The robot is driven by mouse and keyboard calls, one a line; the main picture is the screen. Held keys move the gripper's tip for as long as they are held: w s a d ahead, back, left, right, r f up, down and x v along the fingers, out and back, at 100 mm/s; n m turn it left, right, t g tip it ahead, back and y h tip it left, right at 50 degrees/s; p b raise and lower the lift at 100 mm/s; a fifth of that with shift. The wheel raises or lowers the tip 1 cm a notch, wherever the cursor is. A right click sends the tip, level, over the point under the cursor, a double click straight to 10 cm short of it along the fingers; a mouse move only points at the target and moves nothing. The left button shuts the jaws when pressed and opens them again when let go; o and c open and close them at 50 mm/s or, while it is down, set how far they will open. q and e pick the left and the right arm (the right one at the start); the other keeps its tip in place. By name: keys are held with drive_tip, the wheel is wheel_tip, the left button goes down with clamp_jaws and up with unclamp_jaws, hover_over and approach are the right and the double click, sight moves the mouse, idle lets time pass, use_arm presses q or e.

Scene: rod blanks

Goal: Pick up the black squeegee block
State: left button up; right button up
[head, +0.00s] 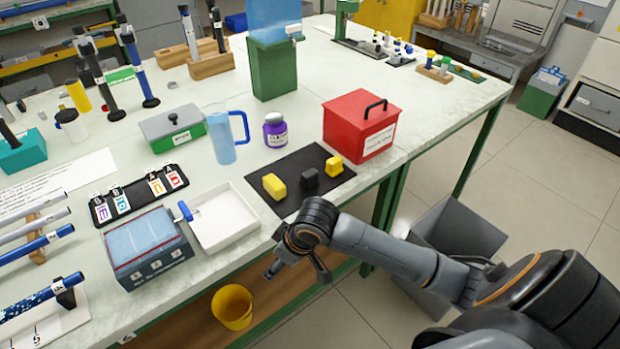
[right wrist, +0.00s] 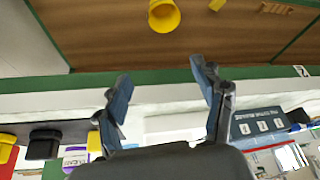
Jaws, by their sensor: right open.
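The black squeegee block (head: 308,181) lies on a dark mat (head: 290,210) near the front edge of the table, between two yellow blocks, one to its left (head: 274,186) and one to its right (head: 334,166). In the right wrist view the black block (right wrist: 43,145) shows at the lower left. My right gripper (head: 296,270) is open and empty, in front of the table edge and nearer the camera than the mat. Its two spread fingers (right wrist: 161,78) show in the wrist view with nothing between them. My left gripper is out of view.
A red box (head: 350,135) stands right behind the mat, and a purple-labelled jar (head: 275,132) behind it. A white tray (head: 224,222) and a blue-grey box (head: 150,262) stand left of it. A yellow bucket (head: 232,306) sits below the tabletop.

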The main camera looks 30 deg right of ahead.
drive_tip(key=w+d+r+m+h, duration=0.1)
drive_tip(key=w+d+r, duration=0.6)
drive_tip(key=d+r, duration=0.15)
drive_tip(key=m, duration=0.3)
approach(311, 174)
drive_tip(key=shift+h, duration=0.4)
drive_tip(key=x, duration=0.6)
drive_tip(key=shift+s+a, duration=0.1)
drive_tip(key=shift+a, duration=0.1)
drive_tip(key=shift+p+x, duration=0.5)
drive_tip(key=shift+x, duration=2.3)
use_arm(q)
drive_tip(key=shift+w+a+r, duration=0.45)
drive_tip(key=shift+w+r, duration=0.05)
use_arm(e)
drive_tip(key=shift+a+r, duration=0.1)
drive_tip(key=shift+c, duration=0.2)
drive_tip(key=c, duration=1.2)
drive_tip(key=shift+r, duration=0.1)
